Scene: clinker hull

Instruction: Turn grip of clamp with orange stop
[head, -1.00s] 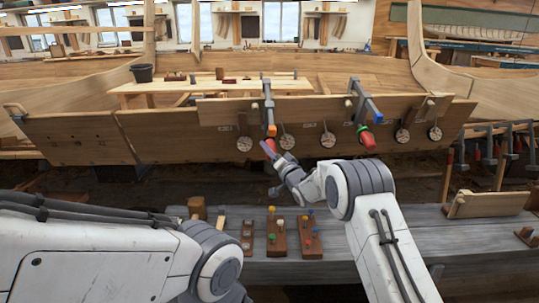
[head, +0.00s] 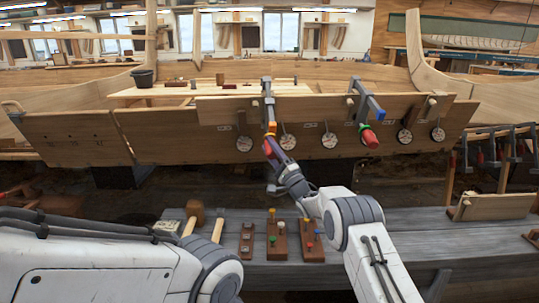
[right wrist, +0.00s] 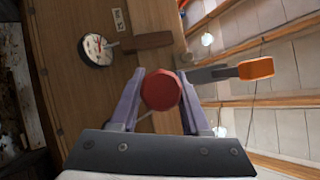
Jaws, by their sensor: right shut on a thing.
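The clamp with the orange stop (head: 267,97) hangs on the upper edge of the wooden hull plank. Its orange stop (head: 271,129) shows below the bar, and also at the right of the right wrist view (right wrist: 256,68). Its red grip (right wrist: 160,90) is seen end-on in the right wrist view. My right gripper (right wrist: 160,96) is shut on this grip, with one purple finger on each side. In the head view my right gripper (head: 274,149) largely hides the grip. My left gripper is out of view; only my left arm shows.
Round dial gauges (head: 288,141) hang along the plank. A grey bench (head: 400,230) below holds a mallet (head: 195,209) and peg blocks (head: 312,240).

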